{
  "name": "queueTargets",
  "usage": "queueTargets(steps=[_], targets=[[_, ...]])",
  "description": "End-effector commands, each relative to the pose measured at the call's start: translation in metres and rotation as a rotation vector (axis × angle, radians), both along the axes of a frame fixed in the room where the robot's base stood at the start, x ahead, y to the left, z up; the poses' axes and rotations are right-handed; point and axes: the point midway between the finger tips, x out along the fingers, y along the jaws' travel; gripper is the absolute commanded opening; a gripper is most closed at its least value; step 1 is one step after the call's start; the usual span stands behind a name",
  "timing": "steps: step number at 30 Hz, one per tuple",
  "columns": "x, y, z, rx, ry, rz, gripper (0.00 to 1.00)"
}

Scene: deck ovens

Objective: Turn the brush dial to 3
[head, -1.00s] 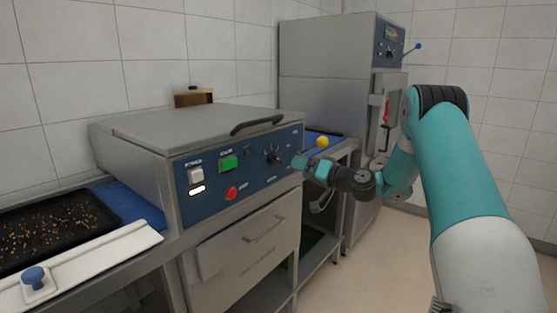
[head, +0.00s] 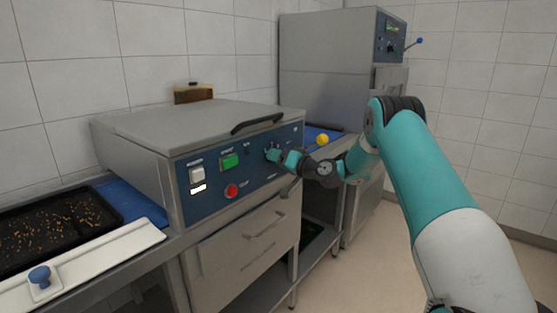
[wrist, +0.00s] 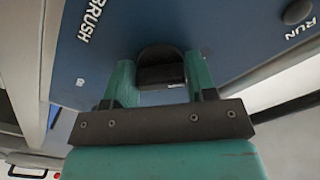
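The brush dial (wrist: 161,72) is a dark knob on the blue control panel of the low oven-like machine. In the wrist view the word BRUSH stands to its left. The green fingers of my gripper (wrist: 162,82) lie one on each side of the dial, with no clear gap showing between them and it. In the head view my gripper (head: 274,157) is at the right part of the panel and covers most of the dial. The dial's pointer and number marks cannot be read.
A green button (head: 230,161), a red button (head: 231,190) and a white switch (head: 196,174) sit left on the panel. A handle (head: 257,125) juts above it. A yellow ball (head: 322,140) is to the right. A tray (head: 50,228) lies at the left.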

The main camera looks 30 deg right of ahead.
Motion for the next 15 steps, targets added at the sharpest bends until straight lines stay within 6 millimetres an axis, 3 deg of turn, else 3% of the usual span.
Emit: queueTargets(steps=[1,3,15], targets=[[-0.0002,-0.0001,0.0001,0.000,0.000,0.000,0.40],[-0.0002,-0.0002,0.0000,0.000,0.000,0.000,0.27],[-0.0005,-0.0004,0.0004,0.063,0.023,-0.001,0.27]])
